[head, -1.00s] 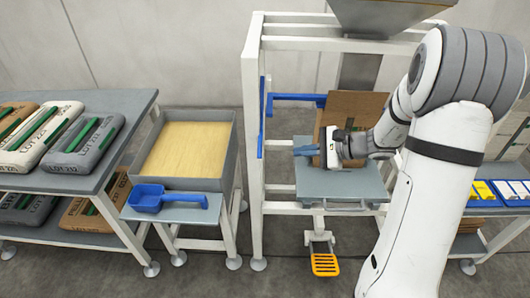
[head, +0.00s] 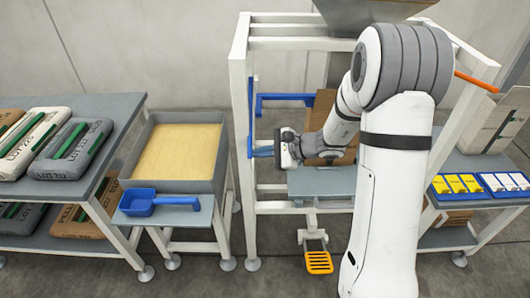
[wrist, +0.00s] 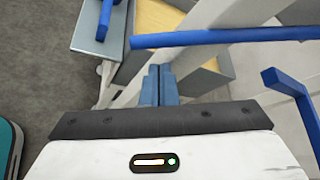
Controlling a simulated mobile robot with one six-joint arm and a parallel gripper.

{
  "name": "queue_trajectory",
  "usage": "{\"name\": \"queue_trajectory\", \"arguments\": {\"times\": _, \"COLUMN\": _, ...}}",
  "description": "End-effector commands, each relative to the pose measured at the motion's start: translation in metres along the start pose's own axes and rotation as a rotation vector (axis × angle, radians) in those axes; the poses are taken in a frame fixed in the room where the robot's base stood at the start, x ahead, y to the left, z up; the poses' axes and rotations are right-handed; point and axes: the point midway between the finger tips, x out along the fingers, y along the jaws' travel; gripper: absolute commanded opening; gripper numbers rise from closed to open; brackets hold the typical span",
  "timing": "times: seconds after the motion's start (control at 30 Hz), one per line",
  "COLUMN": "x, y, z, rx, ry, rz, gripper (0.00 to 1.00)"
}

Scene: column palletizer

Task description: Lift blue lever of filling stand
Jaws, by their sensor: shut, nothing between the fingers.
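The filling stand is a white frame (head: 240,150) with a grey hopper above. A blue upright bar (head: 250,115) runs along its left post, and a blue horizontal bar with a bent end (head: 288,97) reaches inward. I cannot tell for sure which is the lever. My gripper (head: 262,151) points left, shut and empty, near the lower end of the upright bar. In the wrist view, the shut blue fingers (wrist: 159,82) lie just below a long blue bar (wrist: 225,38) in the picture; contact cannot be told. A bent blue piece (wrist: 288,95) is at right.
A grey platform (head: 325,181) and a brown panel (head: 325,110) are inside the stand, and an orange pedal (head: 318,262) is below. A sand-coloured bin (head: 180,155) and blue scoop (head: 140,203) stand left. An orange rod (head: 477,82) sticks out at right.

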Motion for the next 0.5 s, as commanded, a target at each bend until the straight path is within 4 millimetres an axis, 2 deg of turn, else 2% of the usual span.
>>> {"name": "queue_trajectory", "arguments": {"times": 0.13, "x": -0.004, "y": 0.0, "z": 0.011, "rx": 0.001, "ry": 0.0, "rz": 0.001, "gripper": 0.0}}
{"name": "queue_trajectory", "arguments": {"times": 0.47, "x": -0.005, "y": 0.0, "z": 0.013, "rx": 0.001, "ry": 0.0, "rz": 0.0, "gripper": 0.0}}
{"name": "queue_trajectory", "arguments": {"times": 0.5, "x": 0.01, "y": 0.002, "z": 0.023, "rx": -0.001, "ry": -0.004, "rz": 0.004, "gripper": 0.0}}
